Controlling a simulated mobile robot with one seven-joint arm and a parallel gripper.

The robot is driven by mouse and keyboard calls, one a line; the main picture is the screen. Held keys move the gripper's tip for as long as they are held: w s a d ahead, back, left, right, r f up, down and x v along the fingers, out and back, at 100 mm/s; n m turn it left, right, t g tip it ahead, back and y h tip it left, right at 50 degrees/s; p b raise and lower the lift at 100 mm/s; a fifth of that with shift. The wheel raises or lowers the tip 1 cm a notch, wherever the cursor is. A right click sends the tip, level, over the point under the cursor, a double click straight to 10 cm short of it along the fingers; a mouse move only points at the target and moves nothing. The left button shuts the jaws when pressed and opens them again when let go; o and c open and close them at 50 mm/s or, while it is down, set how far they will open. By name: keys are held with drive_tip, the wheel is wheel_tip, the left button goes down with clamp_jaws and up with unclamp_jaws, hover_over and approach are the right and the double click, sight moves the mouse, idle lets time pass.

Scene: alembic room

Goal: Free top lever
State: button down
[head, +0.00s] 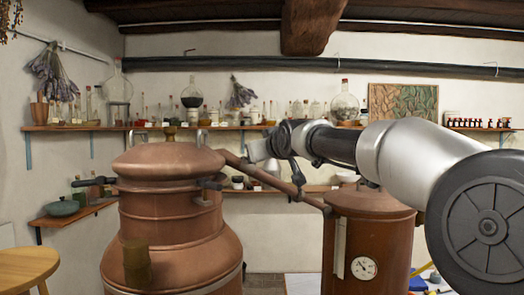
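A large copper still (172,215) stands left of centre with a domed lid (168,160). I cannot tell which of these is the top lever, or whether either is latched. My arm comes in from the right above a smaller copper vessel (368,240). The end of my arm, with my gripper (297,180), is right of the lid and appears apart from it. Its fingers are too small and dark to read.
A slanting copper pipe (312,199) links the two vessels, close to my arm's end. Wall shelves (240,128) behind hold bottles and flasks. A wooden stool (25,268) stands at lower left. A round gauge (364,268) is on the smaller vessel.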

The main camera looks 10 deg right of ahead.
drive_tip(key=shift+f, duration=0.2)
drive_tip(key=c, duration=1.7)
unclamp_jaws()
drive_tip(key=shift+a, duration=0.1)
drive_tip(key=shift+r, duration=0.15)
drive_tip(key=shift+a+b+v, duration=0.2)
drive_tip(key=shift+b+v, duration=8.55)
drive_tip(key=shift+b, duration=0.85)
